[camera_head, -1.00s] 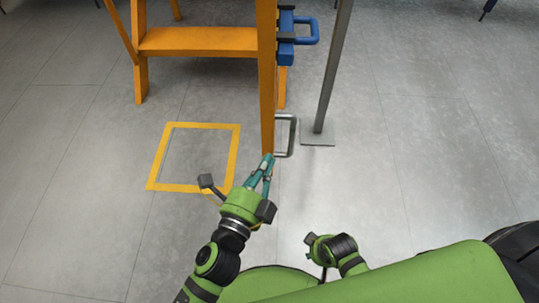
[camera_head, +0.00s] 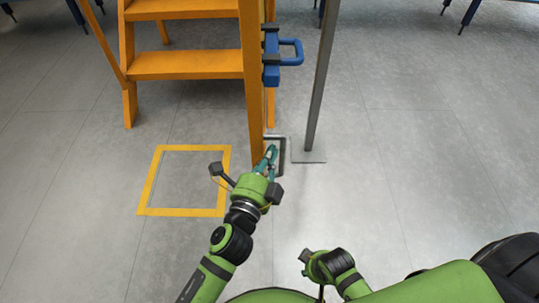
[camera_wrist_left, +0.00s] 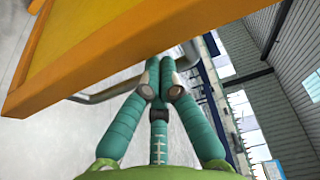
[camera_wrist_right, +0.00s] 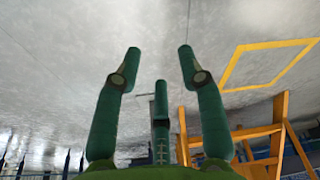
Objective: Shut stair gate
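The orange stair gate (camera_head: 250,90) shows nearly edge-on beside the orange steps; it also fills the upper left of the left wrist view (camera_wrist_left: 110,45). A grey metal U-shaped handle (camera_head: 281,142) sits low at its right side. My left gripper (camera_head: 271,150) is at this handle, its fingertips together. In the left wrist view the handle's bar (camera_wrist_left: 100,96) runs behind the fingers; I cannot tell whether it is between them. A blue latch (camera_head: 271,60) with a loop is higher on the gate. My right gripper (camera_wrist_right: 157,52) is open and empty, low near my base.
A grey post (camera_head: 318,90) on a flat foot plate (camera_head: 309,157) stands right of the gate, with a gap between them. Orange steps (camera_head: 185,65) stand at left. A yellow floor square (camera_head: 182,212) lies left of the gripper. The floor at right is clear.

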